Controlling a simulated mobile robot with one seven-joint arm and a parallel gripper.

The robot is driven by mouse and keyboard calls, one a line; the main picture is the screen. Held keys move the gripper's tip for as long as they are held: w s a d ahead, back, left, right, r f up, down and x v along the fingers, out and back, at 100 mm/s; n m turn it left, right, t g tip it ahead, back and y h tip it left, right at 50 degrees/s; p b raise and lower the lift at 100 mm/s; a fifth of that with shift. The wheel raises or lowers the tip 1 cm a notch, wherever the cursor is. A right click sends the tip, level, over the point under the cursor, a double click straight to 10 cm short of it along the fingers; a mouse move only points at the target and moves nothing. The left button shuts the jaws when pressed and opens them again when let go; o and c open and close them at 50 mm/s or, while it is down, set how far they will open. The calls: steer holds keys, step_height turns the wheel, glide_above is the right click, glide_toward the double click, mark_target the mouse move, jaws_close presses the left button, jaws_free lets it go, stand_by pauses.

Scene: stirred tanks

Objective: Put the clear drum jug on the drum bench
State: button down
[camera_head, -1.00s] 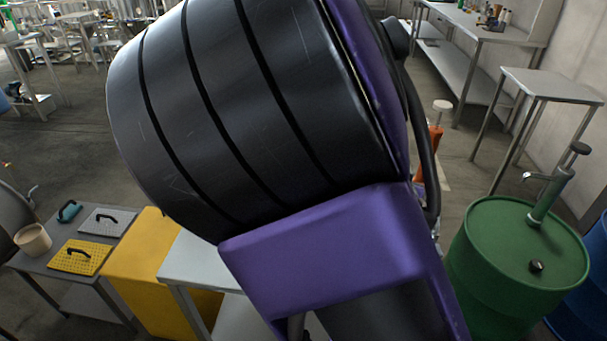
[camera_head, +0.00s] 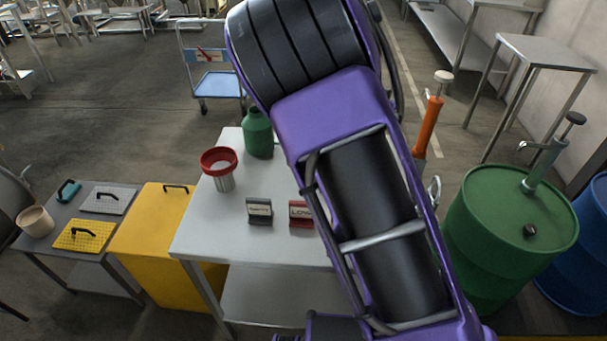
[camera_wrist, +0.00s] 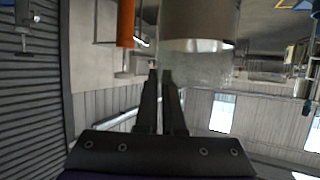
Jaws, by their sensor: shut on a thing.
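In the wrist view, my gripper (camera_wrist: 161,74) has its two dark fingers nearly together at the tips. A pale, greyish, see-through cylinder with a light rim, which looks like the clear drum jug (camera_wrist: 200,22), is just beyond and beside the fingertips. The exact grip point is hard to make out. In the head view my purple arm hides the gripper and the jug. The bench next to the green drum, which looks like the drum bench (camera_head: 205,236), has a grey top, partly behind my arm.
On that bench stand a green bottle (camera_head: 258,135), a red-rimmed funnel vessel (camera_head: 219,165), a dark sign block (camera_head: 260,211) and a red "LOW" block (camera_head: 300,214). A yellow cabinet (camera_head: 150,235) is left of it, a green drum (camera_head: 505,230) right. The bench's front left is clear.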

steer(key=w+f, duration=0.1)
steer(key=w, duration=0.5)
step_height(320, 180, down, 10)
steer(key=shift+w+d+f+m+h+p, duration=0.15)
steer(key=shift+d+f+m+h+p, duration=0.1)
steer(key=shift+m+h+p, duration=0.2)
steer(key=shift+f, duration=0.1)
steer(key=c, duration=1.5)
jaws_free()
steer(key=shift+f, duration=0.2)
steer(key=o, duration=0.5)
steer(key=shift+r, duration=0.1)
steer(key=shift+c, duration=0.2)
